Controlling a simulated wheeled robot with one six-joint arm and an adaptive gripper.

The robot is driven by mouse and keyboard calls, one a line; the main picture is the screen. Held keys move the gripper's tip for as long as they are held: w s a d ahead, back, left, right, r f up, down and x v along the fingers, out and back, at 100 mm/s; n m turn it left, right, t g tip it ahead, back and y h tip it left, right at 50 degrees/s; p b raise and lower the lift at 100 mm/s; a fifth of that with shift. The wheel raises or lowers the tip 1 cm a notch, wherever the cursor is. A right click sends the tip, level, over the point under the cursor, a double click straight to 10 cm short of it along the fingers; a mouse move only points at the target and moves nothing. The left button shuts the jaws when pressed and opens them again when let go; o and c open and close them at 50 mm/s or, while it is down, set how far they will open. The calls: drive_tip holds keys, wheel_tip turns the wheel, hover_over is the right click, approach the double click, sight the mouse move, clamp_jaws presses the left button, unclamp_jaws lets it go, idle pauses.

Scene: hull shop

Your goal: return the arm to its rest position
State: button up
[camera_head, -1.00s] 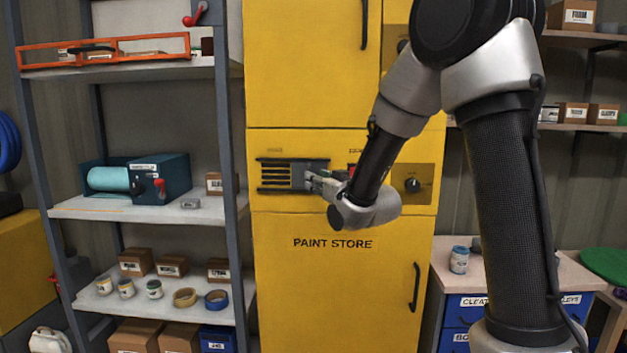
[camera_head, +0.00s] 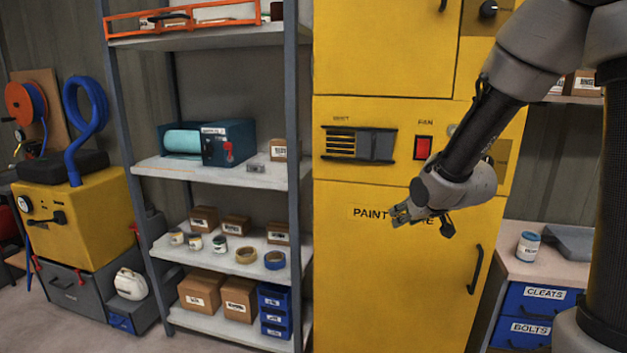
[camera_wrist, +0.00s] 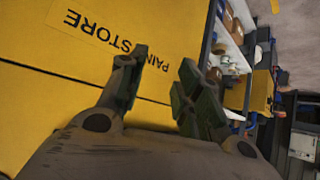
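My arm comes in from the upper right and hides part of the cabinet's panel. The vent (camera_head: 358,144) shows open slats on its left and a grey slider on its right.
A red switch (camera_head: 423,148) sits right of the vent. A lower door handle (camera_head: 475,270) sticks out. A loaded grey shelf unit (camera_head: 270,177) stands left, and a drawer bench (camera_head: 560,271) stands right. A yellow machine (camera_head: 90,225) is far left; some floor shows beside it.

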drive_tip(key=s+d+r+m+g, duration=0.1)
drive_tip(key=s+d+r, duration=0.2)
drive_tip(key=s, duration=0.7)
drive_tip(key=s+d+r+g+h, duration=0.1)
drive_tip(key=s+d+r+g, duration=0.1)
drive_tip(key=s, duration=0.7)
drive_tip(key=s+d+r+m+g+h, duration=0.1)
drive_tip(key=s+d+r, duration=0.3)
drive_tip(key=s, duration=0.6)
drive_tip(key=shift+s+d+r+m+g, duration=0.25)
drive_tip(key=shift+r+g, duration=0.2)
drive_tip(key=shift+g, duration=0.25)
